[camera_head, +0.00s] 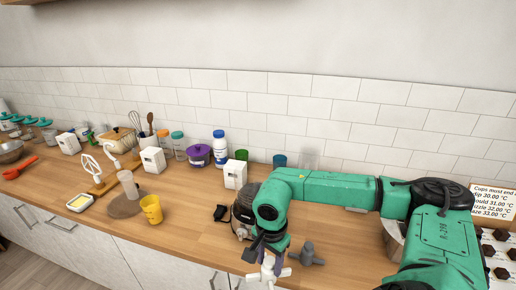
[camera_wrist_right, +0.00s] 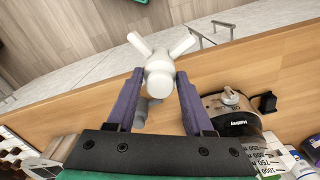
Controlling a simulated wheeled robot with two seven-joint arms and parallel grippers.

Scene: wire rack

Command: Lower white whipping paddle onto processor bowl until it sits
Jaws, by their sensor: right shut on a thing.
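The white whipping paddle (camera_head: 268,272) hangs from my right gripper (camera_head: 266,254), near the counter's front edge in the head view. In the right wrist view, the paddle (camera_wrist_right: 158,72) sits between the purple fingers of my right gripper (camera_wrist_right: 159,76), its arms spread away from me. The fingers are shut on it. The processor (camera_head: 241,222) stands on the counter just behind and left of the paddle, partly hidden by my right arm. In the wrist view the processor (camera_wrist_right: 234,118) is to the right, apart from the paddle. My left gripper is not in view.
A grey attachment (camera_head: 308,255) lies right of the paddle. A small black object (camera_head: 221,212) is left of the processor. A yellow cup (camera_head: 151,209) and a white box (camera_head: 235,174) stand farther left and behind.

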